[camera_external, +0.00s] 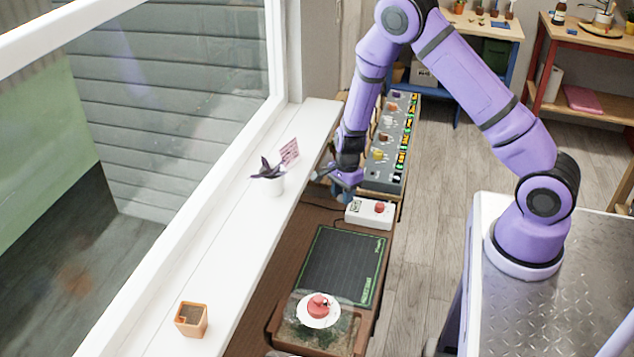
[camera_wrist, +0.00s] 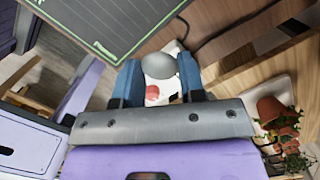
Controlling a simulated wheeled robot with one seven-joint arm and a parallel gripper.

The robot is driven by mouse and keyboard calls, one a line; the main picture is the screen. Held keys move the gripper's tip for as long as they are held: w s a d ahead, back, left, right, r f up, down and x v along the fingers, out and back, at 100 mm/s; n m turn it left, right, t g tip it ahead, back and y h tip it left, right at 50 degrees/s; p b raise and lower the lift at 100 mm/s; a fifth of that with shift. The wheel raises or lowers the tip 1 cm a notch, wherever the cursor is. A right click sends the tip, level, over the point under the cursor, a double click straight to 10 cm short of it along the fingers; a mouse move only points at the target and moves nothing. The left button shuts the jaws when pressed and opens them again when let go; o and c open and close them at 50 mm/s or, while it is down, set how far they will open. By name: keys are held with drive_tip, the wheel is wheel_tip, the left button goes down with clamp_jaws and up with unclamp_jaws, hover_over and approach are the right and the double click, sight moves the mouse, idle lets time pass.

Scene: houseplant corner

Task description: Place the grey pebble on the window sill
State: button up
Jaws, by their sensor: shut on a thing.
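The grey pebble (camera_wrist: 160,67) is a smooth, rounded stone between the two blue fingers of my gripper (camera_wrist: 157,82) in the wrist view. My gripper is shut on it. In the external view my gripper (camera_external: 345,180) hangs beside the right edge of the white window sill (camera_external: 235,232), near its far end, above the brown bench. The pebble cannot be made out clearly there. The sill runs along the window from lower left to upper middle, with a long bare stretch in its middle.
A white box with a red button (camera_external: 370,213) and a dark mat (camera_external: 340,263) lie below on the bench.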

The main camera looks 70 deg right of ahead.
drive_tip(key=w+d+r+m, duration=0.2)
drive_tip(key=d+r+m, duration=0.1)
drive_tip(key=d+r, duration=0.4)
drive_tip(key=w+d+r+m, duration=0.2)
drive_tip(key=d+r+m, duration=0.3)
drive_tip(key=r, duration=0.4)
drive_tip(key=n, duration=0.1)
hover_over(303, 127)
drive_tip(key=shift+s+f+h, duration=0.25)
drive_tip(key=shift+f+h, duration=0.05)
drive_tip(key=shift+f, duration=2.5)
drive_tip(key=shift+f, duration=0.15)
drive_tip(key=o, duration=0.9)
